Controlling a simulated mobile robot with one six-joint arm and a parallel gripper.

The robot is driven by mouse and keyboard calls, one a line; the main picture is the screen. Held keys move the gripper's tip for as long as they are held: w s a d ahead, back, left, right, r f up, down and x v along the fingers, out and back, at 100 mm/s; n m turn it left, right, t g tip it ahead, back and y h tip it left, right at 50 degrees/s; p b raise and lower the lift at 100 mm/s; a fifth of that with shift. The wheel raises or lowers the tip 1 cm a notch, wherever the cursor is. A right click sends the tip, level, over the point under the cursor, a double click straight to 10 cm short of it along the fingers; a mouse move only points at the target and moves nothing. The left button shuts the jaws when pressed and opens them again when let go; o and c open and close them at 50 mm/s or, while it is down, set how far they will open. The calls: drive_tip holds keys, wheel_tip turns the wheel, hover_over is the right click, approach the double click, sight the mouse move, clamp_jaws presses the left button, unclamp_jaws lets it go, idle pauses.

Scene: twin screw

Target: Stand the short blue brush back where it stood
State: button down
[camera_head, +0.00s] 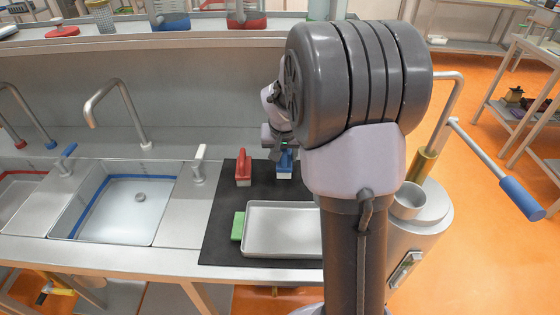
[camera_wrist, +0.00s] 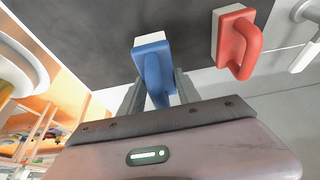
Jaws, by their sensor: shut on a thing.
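The short blue brush (camera_head: 285,167) has a blue handle and a pale base. It is upright at the back of the black mat (camera_head: 226,218), right of the red brush. I cannot tell whether its base touches the mat. My gripper (camera_head: 284,151) is above it, partly hidden by my arm. In the wrist view the blue brush (camera_wrist: 152,62) sits between the two fingers of my gripper (camera_wrist: 156,88), which are shut on its handle.
A red brush (camera_head: 243,167) stands left of the blue one and shows in the wrist view (camera_wrist: 236,42). A metal tray (camera_head: 247,240) and a green block (camera_head: 238,226) lie in front. A sink (camera_head: 125,212) is left; a metal pot (camera_head: 407,201) is right.

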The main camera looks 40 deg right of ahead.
sight(284, 151)
drive_tip(key=shift+f+b, duration=1.1)
drive_tip(key=shift+f, duration=0.95)
drive_tip(key=c, duration=0.9)
unclamp_jaws()
drive_tip(key=shift+r, duration=0.1)
drive_tip(key=shift+o, duration=0.2)
drive_tip(key=p+v, duration=0.5)
drive_tip(key=v, duration=0.7)
drive_tip(key=shift+r, duration=0.15)
drive_tip(key=s+a+r+n+t+y, duration=0.1)
drive_tip(key=s+a+r+y, duration=0.1)
drive_tip(key=s+a, duration=0.8)
drive_tip(key=s+a+r+n+t+y, duration=0.1)
drive_tip(key=s+a+r, duration=0.4)
drive_tip(key=s+a, duration=0.5)
drive_tip(key=a+n+y, duration=0.1)
drive_tip(key=a, duration=0.3)
drive_tip(key=shift+a+y, duration=0.4)
